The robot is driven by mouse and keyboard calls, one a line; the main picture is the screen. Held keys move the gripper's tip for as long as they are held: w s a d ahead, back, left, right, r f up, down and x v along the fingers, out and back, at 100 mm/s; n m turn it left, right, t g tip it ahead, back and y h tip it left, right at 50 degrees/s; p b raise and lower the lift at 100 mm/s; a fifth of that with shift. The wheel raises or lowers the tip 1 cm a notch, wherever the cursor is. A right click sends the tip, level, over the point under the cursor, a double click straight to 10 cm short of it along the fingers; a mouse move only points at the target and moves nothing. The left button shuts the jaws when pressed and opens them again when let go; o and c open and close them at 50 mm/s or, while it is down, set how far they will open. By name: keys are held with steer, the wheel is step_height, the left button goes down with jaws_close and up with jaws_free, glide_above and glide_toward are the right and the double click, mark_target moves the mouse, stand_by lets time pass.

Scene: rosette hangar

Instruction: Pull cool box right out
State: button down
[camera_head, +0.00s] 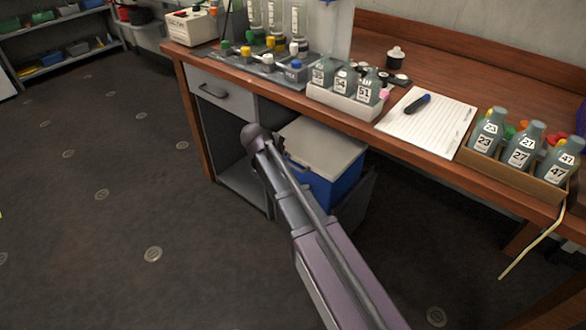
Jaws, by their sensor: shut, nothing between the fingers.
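The cool box (334,188) has a blue body and a pale grey lid (322,150). It stands low under the front edge of the workbench, right of the drawer cabinet, and part of its lid shows beyond the bench edge. My arm reaches up from the bottom right and crosses in front of the box, hiding part of its front and left side. My gripper (278,142) shows only as a small dark part beside the wrist, near the left edge of the lid. It is shut and empty. I cannot tell whether it touches the box.
The wooden workbench (425,150) carries bottles, a notepad (428,115) and a pen. A grey drawer cabinet (222,99) with an open compartment stands left of the box. A dark panel (357,203) stands at its right. The floor (100,230) at left is clear. A pale tube (533,247) hangs at right.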

steer(key=shift+w+a+f+t+b, duration=0.3)
steer(key=shift+w+a+f+b, duration=0.5)
steer(key=shift+a+f, duration=0.3)
steer(key=b, duration=0.6)
glide_toward(296, 162)
steer(key=x, duration=0.4)
steer(key=shift+b+x, duration=0.6)
steer(key=shift+x, duration=0.7)
steer(key=shift+s, duration=0.1)
